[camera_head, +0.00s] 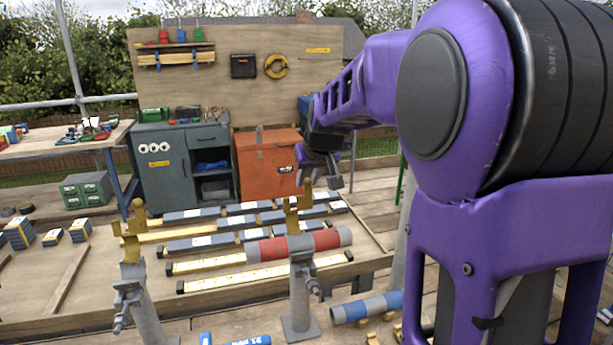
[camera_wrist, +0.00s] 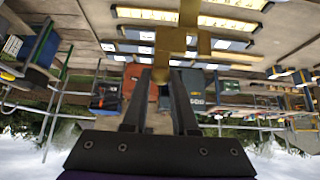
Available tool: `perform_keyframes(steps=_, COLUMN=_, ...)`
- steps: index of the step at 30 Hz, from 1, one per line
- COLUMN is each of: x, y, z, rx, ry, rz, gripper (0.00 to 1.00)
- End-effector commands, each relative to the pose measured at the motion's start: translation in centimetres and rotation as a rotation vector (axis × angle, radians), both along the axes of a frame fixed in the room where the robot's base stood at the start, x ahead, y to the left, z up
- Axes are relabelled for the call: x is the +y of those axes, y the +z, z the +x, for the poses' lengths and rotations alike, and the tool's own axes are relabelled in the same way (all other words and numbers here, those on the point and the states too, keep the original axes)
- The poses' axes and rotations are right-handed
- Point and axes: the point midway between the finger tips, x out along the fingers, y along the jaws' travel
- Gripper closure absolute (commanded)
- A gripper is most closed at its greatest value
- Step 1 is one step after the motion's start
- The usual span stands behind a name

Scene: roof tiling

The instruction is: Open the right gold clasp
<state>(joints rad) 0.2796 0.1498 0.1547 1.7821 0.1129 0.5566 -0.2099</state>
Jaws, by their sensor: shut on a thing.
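The right gold clasp (camera_head: 292,220) stands up at the top of the right grey post (camera_head: 300,290), by a red and grey tube (camera_head: 275,250). My gripper (camera_head: 325,172) is at the clasp's upper end. In the wrist view, the two dark fingers of my gripper (camera_wrist: 158,74) close in on a gold knob of the right clasp (camera_wrist: 189,42). The exact contact is small and partly hidden by the fingers. The left gold clasp (camera_head: 133,225) stands upright on the left grey post (camera_head: 146,305), with nothing near it.
A blue and grey tube (camera_head: 367,307) lies low, right of the right post. Slatted blue and yellow battens lie on the wooden deck behind. An orange cabinet (camera_head: 262,165) and a grey cabinet (camera_head: 165,175) stand at the back. My purple arm covers the right side.

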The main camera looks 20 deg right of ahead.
Motion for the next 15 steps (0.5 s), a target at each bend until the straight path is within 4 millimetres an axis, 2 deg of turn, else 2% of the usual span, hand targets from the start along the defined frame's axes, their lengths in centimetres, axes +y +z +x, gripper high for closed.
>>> perform_keyframes(steps=9, x=0.0, y=-0.09, z=-0.11, rx=0.005, ry=0.0, rz=0.0, gripper=1.0)
perform_keyframes(steps=10, x=0.0, y=-0.09, z=-0.12, rx=0.005, ry=0.0, rz=0.0, gripper=0.7)
perform_keyframes(steps=14, x=0.0, y=-0.09, z=-0.11, rx=0.005, ry=0.0, rz=0.0, gripper=0.46)
perform_keyframes(steps=15, x=0.0, y=-0.09, z=-0.1, rx=0.005, ry=0.0, rz=0.0, gripper=0.46)
